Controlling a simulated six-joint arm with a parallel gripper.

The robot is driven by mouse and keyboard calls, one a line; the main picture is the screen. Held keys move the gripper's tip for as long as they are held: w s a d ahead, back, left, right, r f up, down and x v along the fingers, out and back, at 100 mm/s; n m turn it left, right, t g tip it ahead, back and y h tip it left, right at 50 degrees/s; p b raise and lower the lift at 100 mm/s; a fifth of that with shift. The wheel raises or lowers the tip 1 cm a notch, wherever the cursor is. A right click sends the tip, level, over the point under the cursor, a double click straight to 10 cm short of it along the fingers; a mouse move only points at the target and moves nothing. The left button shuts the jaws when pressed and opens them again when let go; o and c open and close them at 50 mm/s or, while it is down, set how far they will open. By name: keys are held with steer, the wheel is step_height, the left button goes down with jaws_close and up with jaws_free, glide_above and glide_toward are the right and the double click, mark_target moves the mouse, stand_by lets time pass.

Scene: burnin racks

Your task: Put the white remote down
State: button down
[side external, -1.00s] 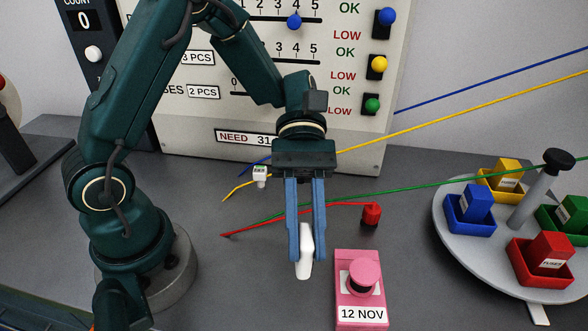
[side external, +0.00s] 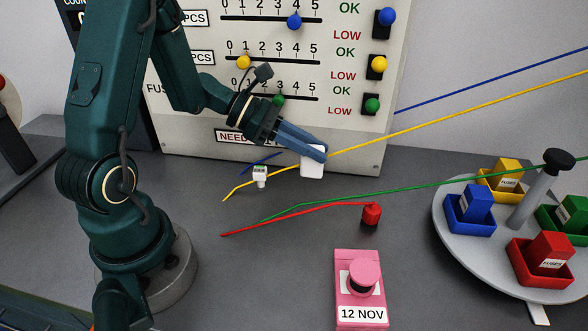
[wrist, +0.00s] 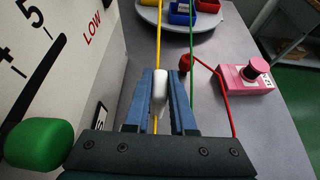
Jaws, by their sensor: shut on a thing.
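The white remote (side external: 312,163) is between the blue fingers of my gripper (side external: 318,152), which is shut on it. The gripper points to the right, in front of the lower part of the panel, and the remote is held at the fingertips, above the table. In the wrist view the remote (wrist: 159,88) shows as a narrow white block between the two fingers (wrist: 160,95), with the yellow cable in line behind it. The fingers hide part of the remote.
A panel (side external: 225,145) with sliders and knobs stands behind. Blue, yellow, green and red cables cross the table (side external: 270,270). A turntable (side external: 465,250) with colored bins is at right.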

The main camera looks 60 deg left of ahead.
mark_target(311, 176)
steer(key=shift+f, duration=2.3)
steer(key=c, duration=0.8)
jaws_free()
steer(key=shift+f, duration=0.1)
steer(key=shift+o, duration=0.2)
